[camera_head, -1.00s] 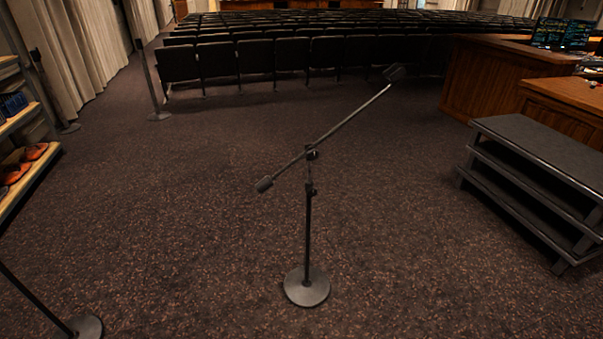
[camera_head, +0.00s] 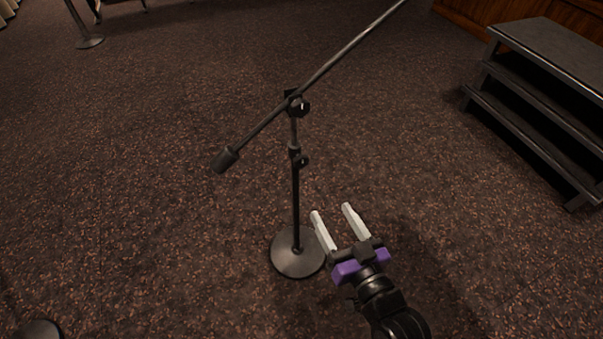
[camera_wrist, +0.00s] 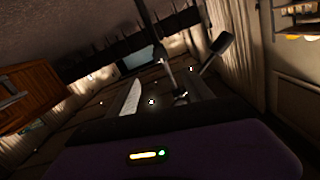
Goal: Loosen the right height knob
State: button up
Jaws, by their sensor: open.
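A black microphone stand (camera_head: 295,205) stands upright on a round base, with a boom tilted up to the right and a counterweight at its lower left end. The height knob (camera_head: 302,161) is a small dark knob on the right side of the pole's collar. A larger knob (camera_head: 301,107) sits at the boom joint above. My gripper (camera_head: 332,219) is open and empty, with pale fingers and a purple body, to the lower right of the pole and apart from it. In the dark, tilted wrist view, the stand's pole (camera_wrist: 163,50) shows beyond the fingers.
A dark stepped platform (camera_head: 540,95) stands at the right, before a wooden desk (camera_head: 500,18). Another round stand base (camera_head: 38,331) shows at the lower left, and a post (camera_head: 78,25) at the upper left. Carpet around the stand is clear.

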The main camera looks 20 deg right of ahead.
jog(key=b, duration=0.3)
send_near(303, 164)
jog(key=w, duration=0.3)
jog(key=shift+t, duration=0.4)
jog(key=w, duration=0.5)
jog(key=w+p, duration=0.1)
jog(key=w, duration=0.2)
jog(key=shift+f, duration=0.35)
